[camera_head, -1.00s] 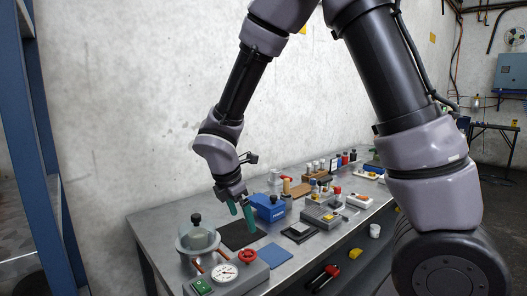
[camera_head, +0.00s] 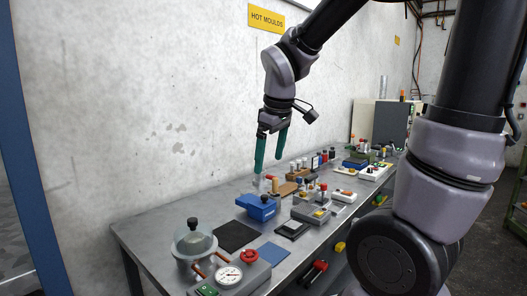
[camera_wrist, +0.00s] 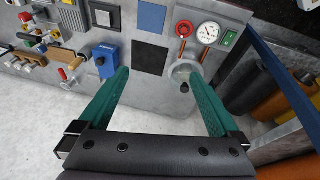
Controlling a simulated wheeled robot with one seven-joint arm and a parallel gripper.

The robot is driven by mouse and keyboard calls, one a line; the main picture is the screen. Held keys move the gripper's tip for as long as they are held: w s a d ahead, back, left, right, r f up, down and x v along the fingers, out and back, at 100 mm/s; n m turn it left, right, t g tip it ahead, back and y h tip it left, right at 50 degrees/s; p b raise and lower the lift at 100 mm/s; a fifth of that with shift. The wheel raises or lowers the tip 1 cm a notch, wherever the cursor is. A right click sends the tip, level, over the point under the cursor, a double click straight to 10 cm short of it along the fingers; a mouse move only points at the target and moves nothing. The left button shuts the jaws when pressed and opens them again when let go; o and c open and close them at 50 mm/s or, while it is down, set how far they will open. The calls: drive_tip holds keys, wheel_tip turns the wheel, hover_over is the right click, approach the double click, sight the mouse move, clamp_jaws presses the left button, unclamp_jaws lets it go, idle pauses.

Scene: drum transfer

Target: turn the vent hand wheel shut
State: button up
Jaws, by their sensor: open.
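The red vent hand wheel (camera_head: 249,256) sits on a grey unit at the front left of the bench, beside a round white gauge (camera_head: 229,275). In the wrist view the hand wheel (camera_wrist: 184,28) is near the top, right of centre, beyond my fingertips. My gripper (camera_head: 270,164) has green fingers, which are spread and empty, pointing down above the bench. It is higher than the hand wheel and farther along the bench, well apart from it. Whether the wheel is open or shut cannot be told.
A glass-domed pot (camera_head: 194,243) with a black knob stands beside the wheel, joined by copper-coloured pipes. A green switch (camera_head: 208,290) is near the gauge. A blue box (camera_head: 257,207) and several small fixtures stand farther along. A black mat (camera_head: 236,236) and blue mat (camera_head: 268,252) lie flat.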

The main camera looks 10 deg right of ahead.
drive_tip(key=shift+s+d+r+m, duration=0.15)
drive_tip(key=shift+s+r+m, duration=0.1)
drive_tip(key=shift+r+m, duration=0.25)
drive_tip(key=shift+s+d+r+m, duration=0.15)
drive_tip(key=shift+s+r+m, duration=0.15)
drive_tip(key=shift+m, duration=0.3)
drive_tip(key=shift+r, duration=0.1)
drive_tip(key=s+d+r+m+t+y, duration=0.1)
drive_tip(key=s+d+r+m+t, duration=0.2)
drive_tip(key=m, duration=0.7)
drive_tip(key=s+d+r, duration=0.2)
drive_tip(key=s+r, duration=0.2)
drive_tip(key=shift+d+t, duration=0.3)
